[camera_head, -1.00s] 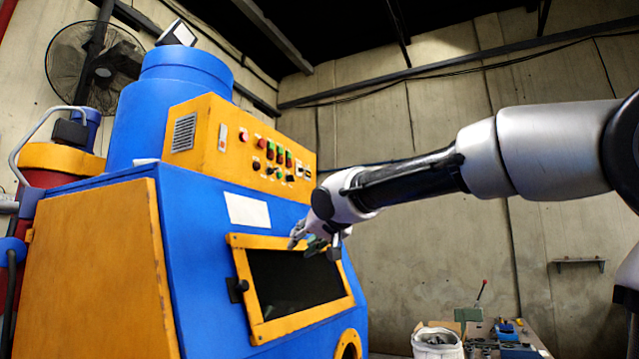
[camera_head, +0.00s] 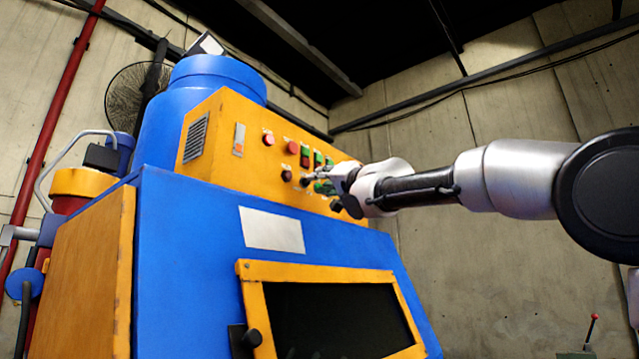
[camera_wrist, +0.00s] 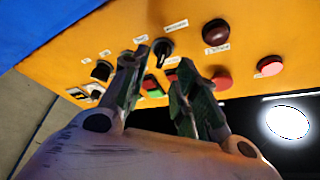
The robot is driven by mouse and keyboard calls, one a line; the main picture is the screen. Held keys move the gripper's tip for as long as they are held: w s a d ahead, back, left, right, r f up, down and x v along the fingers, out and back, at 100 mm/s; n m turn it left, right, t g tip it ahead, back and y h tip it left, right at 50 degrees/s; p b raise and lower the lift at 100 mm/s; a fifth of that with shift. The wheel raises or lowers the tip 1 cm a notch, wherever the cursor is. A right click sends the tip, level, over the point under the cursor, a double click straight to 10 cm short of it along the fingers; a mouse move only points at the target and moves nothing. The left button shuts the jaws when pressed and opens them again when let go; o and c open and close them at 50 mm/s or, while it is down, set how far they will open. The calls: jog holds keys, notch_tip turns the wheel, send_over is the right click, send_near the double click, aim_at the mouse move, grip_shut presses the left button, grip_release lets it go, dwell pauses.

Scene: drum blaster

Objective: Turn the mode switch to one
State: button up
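The yellow control panel (camera_head: 225,150) carries black rotary switches, coloured buttons and small labels. I cannot read the labels, so I cannot tell which switch is the mode switch. In the wrist view, one black rotary switch (camera_wrist: 162,50) with a pale pointer mark shows between and beyond my fingertips. Another black rotary switch (camera_wrist: 102,70) is left of the fingers. My gripper (camera_wrist: 160,62) is open, with a gap between its two fingers. In the head view, my gripper (camera_head: 324,181) is at the panel's lower row and hides part of it. Contact with a switch cannot be told.
A dark red button (camera_wrist: 215,32) and a red button (camera_wrist: 270,66) sit right of the fingers. Below the panel are the blue machine body (camera_head: 185,240) and a yellow-framed window (camera_head: 252,305). A concrete wall (camera_head: 520,95) stands behind. Free air lies right of the machine.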

aim_at(308, 182)
jog(key=x, duration=0.4)
grip_shut()
